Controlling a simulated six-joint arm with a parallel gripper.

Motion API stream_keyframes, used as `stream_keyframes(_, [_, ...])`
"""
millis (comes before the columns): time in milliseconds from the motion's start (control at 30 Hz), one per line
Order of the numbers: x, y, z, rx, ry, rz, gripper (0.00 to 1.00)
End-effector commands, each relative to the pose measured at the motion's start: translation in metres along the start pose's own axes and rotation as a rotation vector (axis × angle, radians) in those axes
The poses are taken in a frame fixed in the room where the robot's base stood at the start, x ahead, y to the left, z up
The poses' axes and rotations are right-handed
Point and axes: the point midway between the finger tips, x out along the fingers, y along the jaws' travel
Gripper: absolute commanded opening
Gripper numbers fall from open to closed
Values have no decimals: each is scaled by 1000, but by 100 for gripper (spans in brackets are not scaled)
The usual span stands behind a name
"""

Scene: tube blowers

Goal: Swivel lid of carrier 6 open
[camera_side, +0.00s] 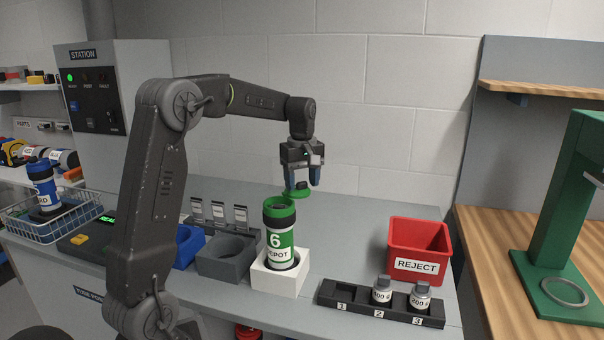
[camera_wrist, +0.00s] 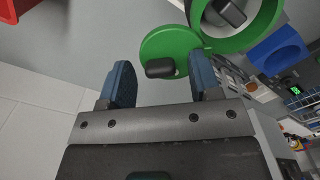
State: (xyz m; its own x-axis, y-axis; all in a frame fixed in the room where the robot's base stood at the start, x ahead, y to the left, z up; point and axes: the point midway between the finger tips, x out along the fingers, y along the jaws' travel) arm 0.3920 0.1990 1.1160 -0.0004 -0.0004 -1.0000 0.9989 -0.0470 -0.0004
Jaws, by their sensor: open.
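Carrier 6 (camera_side: 280,248) is a green and black tube with a white "6 DEPOT" label. It stands upright in a white square holder (camera_side: 272,279). Its green lid (camera_side: 298,192) is swung out to the side of the mouth; in the wrist view the lid (camera_wrist: 180,44) sits beside the green rim (camera_wrist: 264,32), joined at one edge. The mouth is uncovered, and a dark grey object (camera_wrist: 226,12) shows inside. My gripper (camera_side: 302,182) is just above the lid. Its blue fingers are open, apart on either side of the lid's black knob (camera_wrist: 160,68).
A red REJECT bin (camera_side: 418,245) stands right of the carrier. A black rack (camera_side: 345,300) in front holds two grey weights in slots 2 and 3; slot 1 is empty. Grey (camera_side: 226,263) and blue (camera_side: 187,248) holders stand left. A wire basket (camera_side: 62,222) holds a blue carrier.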

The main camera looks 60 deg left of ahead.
Motion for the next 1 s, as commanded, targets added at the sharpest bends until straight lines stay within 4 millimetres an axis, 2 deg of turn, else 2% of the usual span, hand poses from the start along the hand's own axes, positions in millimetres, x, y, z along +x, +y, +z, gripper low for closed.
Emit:
stream_keyframes(167, [-17,1,0,0,3,4,57])
stream_keyframes(600, [-111,1,0,0,3,4,57])
stream_keyframes(800, [-132,0,0,0,1,1,57])
stream_keyframes(1000, [-138,0,0,0,0,0,57])
